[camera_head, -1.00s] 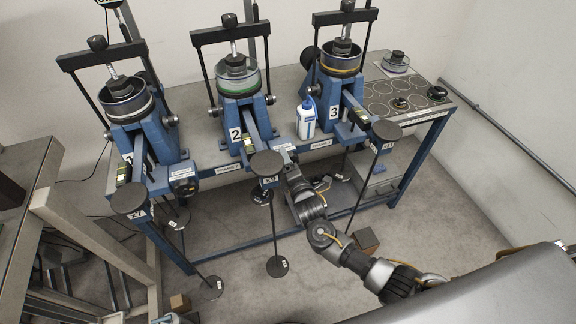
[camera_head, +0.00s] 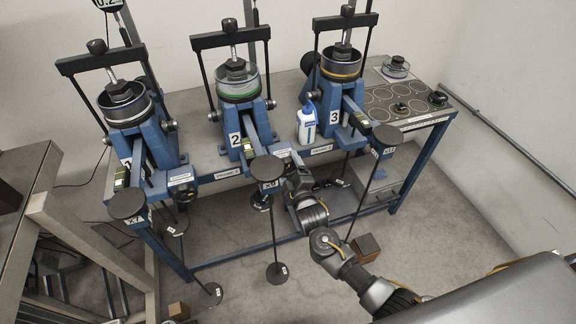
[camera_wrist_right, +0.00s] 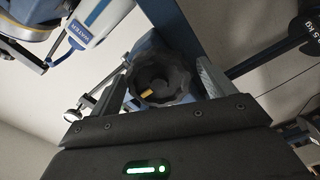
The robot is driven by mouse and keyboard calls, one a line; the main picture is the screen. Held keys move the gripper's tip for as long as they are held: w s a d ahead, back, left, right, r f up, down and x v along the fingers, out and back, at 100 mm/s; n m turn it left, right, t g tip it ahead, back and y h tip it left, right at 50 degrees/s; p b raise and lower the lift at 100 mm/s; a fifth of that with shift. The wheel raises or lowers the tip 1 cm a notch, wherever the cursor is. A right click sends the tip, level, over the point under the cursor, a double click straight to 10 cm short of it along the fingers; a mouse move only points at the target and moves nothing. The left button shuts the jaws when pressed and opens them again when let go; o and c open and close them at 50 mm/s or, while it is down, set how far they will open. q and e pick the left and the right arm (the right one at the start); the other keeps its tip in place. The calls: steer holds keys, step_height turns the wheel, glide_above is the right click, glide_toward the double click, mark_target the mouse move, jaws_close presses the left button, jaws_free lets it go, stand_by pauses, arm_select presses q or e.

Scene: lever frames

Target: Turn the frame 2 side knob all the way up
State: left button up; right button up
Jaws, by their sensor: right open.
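Frame 2 (camera_head: 236,140) is the middle blue lever frame, with a white "2" label and a green-banded ring on top. Its side knob is hidden behind my right gripper (camera_head: 299,181) in the head view. In the right wrist view, a black ribbed knob (camera_wrist_right: 160,76) with a yellow mark faces the camera. My right gripper (camera_wrist_right: 158,88) is open, with one finger on each side of this knob. I cannot tell whether the fingers touch it. My left gripper is not in view.
Frame 1 (camera_head: 143,146) stands to the left and frame 3 (camera_head: 340,98) to the right. A white bottle (camera_head: 306,124) stands on the bench between frames 2 and 3. A weight hanger (camera_head: 277,272) hangs below frame 2's lever, left of my arm.

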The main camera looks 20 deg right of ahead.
steer(key=s+p, duration=0.1)
steer(key=s, duration=0.1)
steer(key=s+p, duration=0.1)
steer(key=s, duration=0.1)
steer(key=shift+s+d+r, duration=0.1)
steer(key=shift+s+r, duration=0.1)
steer(key=shift+s+f+p, duration=0.1)
steer(key=shift+s+p, duration=0.25)
steer(key=shift+s, duration=0.05)
